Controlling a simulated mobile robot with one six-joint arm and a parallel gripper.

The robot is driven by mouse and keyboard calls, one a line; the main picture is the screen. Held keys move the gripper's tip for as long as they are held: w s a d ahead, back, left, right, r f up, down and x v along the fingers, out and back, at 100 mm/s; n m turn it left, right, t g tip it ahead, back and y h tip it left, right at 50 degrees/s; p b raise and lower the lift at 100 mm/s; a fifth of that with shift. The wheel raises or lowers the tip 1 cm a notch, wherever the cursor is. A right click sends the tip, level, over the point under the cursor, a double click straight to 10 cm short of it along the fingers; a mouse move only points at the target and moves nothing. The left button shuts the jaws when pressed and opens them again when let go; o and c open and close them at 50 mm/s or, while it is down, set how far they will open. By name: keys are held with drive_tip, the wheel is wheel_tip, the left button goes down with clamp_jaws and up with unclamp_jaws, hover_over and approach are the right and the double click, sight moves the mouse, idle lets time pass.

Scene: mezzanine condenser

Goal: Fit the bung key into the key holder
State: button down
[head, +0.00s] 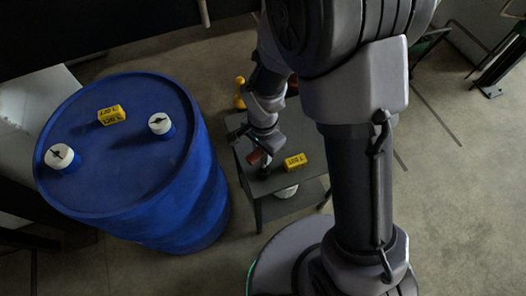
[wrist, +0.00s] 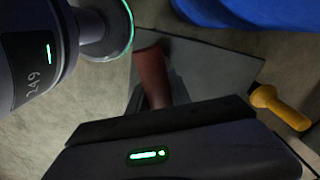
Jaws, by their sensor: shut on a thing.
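My gripper (head: 266,150) is low over the small dark table (head: 238,130), shut on a reddish-brown handle-like piece that I take for the bung key (head: 254,157). In the wrist view the bung key (wrist: 152,75) stands out past the dark gripper body (wrist: 175,142), which hides its lower part and the fingertips. A small dark upright piece (head: 264,172), perhaps the key holder, shows just below the gripper in the head view. I cannot tell whether the key touches it or sits in it.
A yellow labelled block (head: 296,162) lies on the table, right of the gripper. A yellow-handled thing (wrist: 280,107) is at the table's edge. A large blue drum (head: 200,200) with white caps stands left. A white round thing (head: 286,191) is beneath the tabletop.

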drive_tip(key=shift+f+b, duration=2.45)
drive_tip(key=shift+f, duration=0.35)
drive_tip(key=c, duration=1.1)
unclamp_jaws()
wheel_tip(320, 180, up, 18)
drive_tip(key=p, duration=0.8)
drive_tip(key=shift+f, duration=0.2)
